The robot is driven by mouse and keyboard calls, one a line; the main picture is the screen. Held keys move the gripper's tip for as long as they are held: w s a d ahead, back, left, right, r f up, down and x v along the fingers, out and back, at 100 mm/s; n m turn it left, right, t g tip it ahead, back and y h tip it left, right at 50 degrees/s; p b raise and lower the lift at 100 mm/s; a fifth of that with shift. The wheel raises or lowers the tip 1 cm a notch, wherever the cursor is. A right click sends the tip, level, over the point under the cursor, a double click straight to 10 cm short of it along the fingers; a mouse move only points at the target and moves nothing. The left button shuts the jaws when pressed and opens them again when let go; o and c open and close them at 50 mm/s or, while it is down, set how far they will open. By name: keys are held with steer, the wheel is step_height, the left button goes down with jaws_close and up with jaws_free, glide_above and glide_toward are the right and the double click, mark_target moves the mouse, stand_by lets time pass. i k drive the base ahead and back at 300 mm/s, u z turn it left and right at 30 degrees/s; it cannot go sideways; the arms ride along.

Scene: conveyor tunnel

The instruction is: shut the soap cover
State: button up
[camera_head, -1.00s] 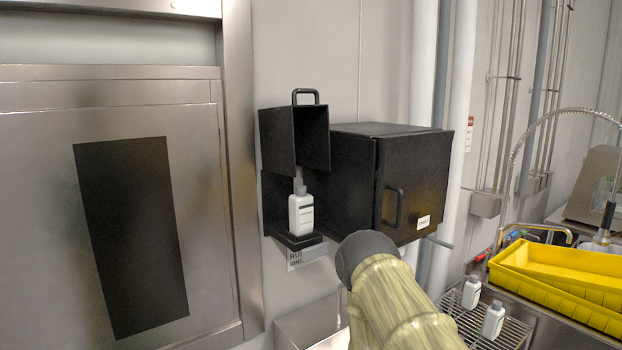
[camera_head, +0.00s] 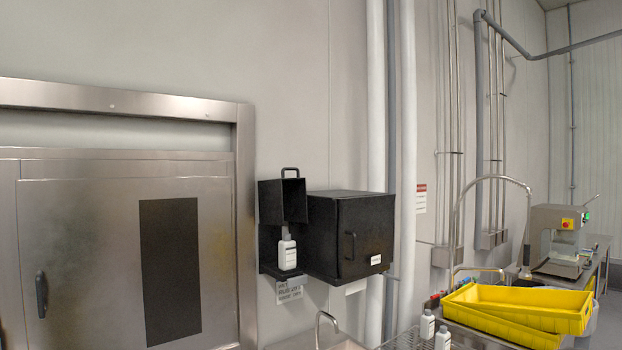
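The soap cover (camera_head: 270,204) is a black box-like hood with a handle (camera_head: 290,173) on top. It is raised on the wall holder, so the white soap bottle (camera_head: 287,254) below it shows. The bottle stands upright on the black holder's base (camera_head: 290,273), with its top close under the raised cover. My gripper and arm are out of this view, so I cannot see where they are relative to the cover.
A closed black cabinet (camera_head: 365,235) hangs directly right of the cover. A steel door (camera_head: 95,240) is at left. Below right are a sink tap (camera_head: 328,322), several white bottles, a rack and yellow trays (camera_head: 525,308). The wall above is bare.

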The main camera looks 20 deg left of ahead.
mark_target(282, 200)
steer(key=u, duration=0.65)
steer(key=i, duration=0.55)
steer(key=u, duration=1)
steer(key=i, duration=0.75)
steer(key=z, duration=0.55)
steer(key=i, duration=0.85)
steer(key=z, duration=0.8)
